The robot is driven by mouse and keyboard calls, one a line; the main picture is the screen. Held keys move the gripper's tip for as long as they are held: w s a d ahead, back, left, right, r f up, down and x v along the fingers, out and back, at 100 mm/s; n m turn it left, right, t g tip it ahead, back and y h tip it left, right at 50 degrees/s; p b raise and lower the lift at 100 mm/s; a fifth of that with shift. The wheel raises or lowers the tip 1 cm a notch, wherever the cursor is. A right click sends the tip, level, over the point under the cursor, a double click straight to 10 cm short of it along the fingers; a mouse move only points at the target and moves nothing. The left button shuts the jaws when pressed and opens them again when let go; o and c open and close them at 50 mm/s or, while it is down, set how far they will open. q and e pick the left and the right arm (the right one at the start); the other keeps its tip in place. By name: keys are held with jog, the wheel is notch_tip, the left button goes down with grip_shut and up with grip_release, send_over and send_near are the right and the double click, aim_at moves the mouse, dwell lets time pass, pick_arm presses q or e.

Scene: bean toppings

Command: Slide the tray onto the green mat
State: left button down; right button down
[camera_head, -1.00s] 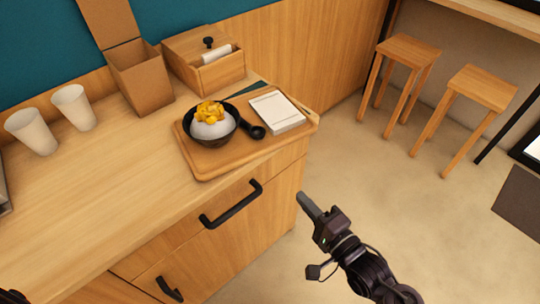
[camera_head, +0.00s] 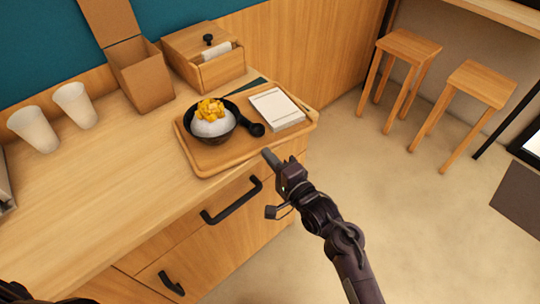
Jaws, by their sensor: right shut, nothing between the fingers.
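The wooden tray (camera_head: 210,164) lies on the counter by its front right corner. It holds a dark bowl (camera_head: 217,138) of white food with yellow topping, a black spoon (camera_head: 255,129) and a white notepad-like card (camera_head: 276,109). A dark green strip, seemingly the green mat (camera_head: 248,87), shows behind the tray; the rest of it is hidden or too small to make out. My right gripper (camera_head: 271,158) is shut and empty, its tip by the tray's front edge. I cannot tell whether it touches. My left gripper is not in view.
A wooden box with a black knob (camera_head: 222,75) and an open brown box (camera_head: 143,84) stand behind the tray. Two white cups (camera_head: 75,105) stand at the left. The counter left of the tray is clear. Drawers with black handles (camera_head: 232,202) are below. Two stools (camera_head: 408,48) stand at the right.

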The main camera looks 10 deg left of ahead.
dwell(0.3)
jog(key=shift+b+x, duration=0.3)
jog(key=shift+x, duration=1.5)
jog(key=shift+s, duration=0.15)
